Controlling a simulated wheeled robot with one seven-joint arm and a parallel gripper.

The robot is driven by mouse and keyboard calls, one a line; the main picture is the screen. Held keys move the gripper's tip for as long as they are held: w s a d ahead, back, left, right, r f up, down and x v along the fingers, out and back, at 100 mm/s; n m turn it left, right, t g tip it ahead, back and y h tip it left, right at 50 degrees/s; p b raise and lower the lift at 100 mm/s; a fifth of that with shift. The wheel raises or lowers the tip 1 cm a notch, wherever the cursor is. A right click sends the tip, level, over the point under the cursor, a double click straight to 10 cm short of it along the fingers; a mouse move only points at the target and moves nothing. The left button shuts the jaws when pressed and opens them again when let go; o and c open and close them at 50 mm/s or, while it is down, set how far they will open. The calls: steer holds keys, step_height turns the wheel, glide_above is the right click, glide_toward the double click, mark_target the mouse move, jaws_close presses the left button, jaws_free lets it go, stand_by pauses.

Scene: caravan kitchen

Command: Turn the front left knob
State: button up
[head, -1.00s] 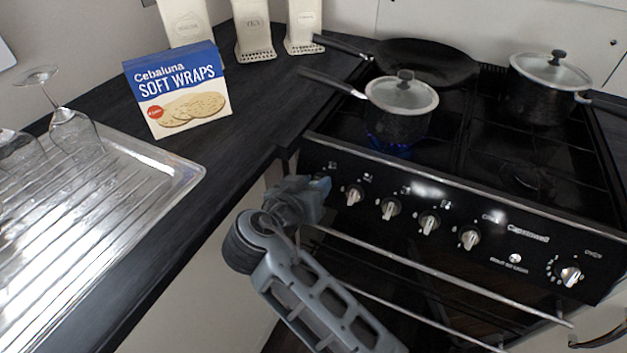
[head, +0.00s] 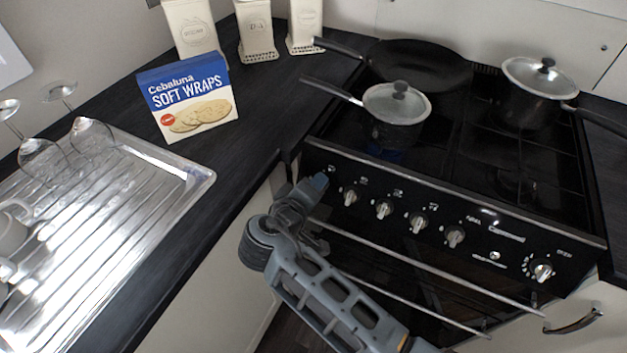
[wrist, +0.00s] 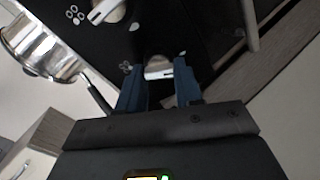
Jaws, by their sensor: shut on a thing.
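My gripper (head: 321,183) is at the left end of the black stove's front panel (head: 470,214). In the wrist view, the blue fingers of my gripper (wrist: 160,88) are shut around a silver-grey knob (wrist: 159,68). In the head view that knob is hidden behind my gripper. The closest uncovered knob (head: 352,195) is just to its right; a neighbouring knob also shows in the wrist view (wrist: 106,10). A lidded saucepan (head: 391,118) stands on the front left burner, with a faint blue glow beneath it.
A wide pan (head: 418,66) and another lidded pot (head: 537,92) are on the back of the stove. Metal rails (head: 400,262) run below the panel. A wraps box (head: 188,98) and a metal drainer (head: 110,225) are on the left counter.

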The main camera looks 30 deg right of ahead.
steer(key=shift+n+p, duration=0.4)
steer(key=shift+n, duration=0.3)
steer(key=o, duration=1)
steer(key=shift+o, duration=0.2)
steer(key=b+v, duration=0.1)
steer(key=v, duration=0.6)
steer(key=shift+s+a, duration=0.25)
steer(key=shift+a, duration=0.05)
steer(key=shift+r, duration=0.1)
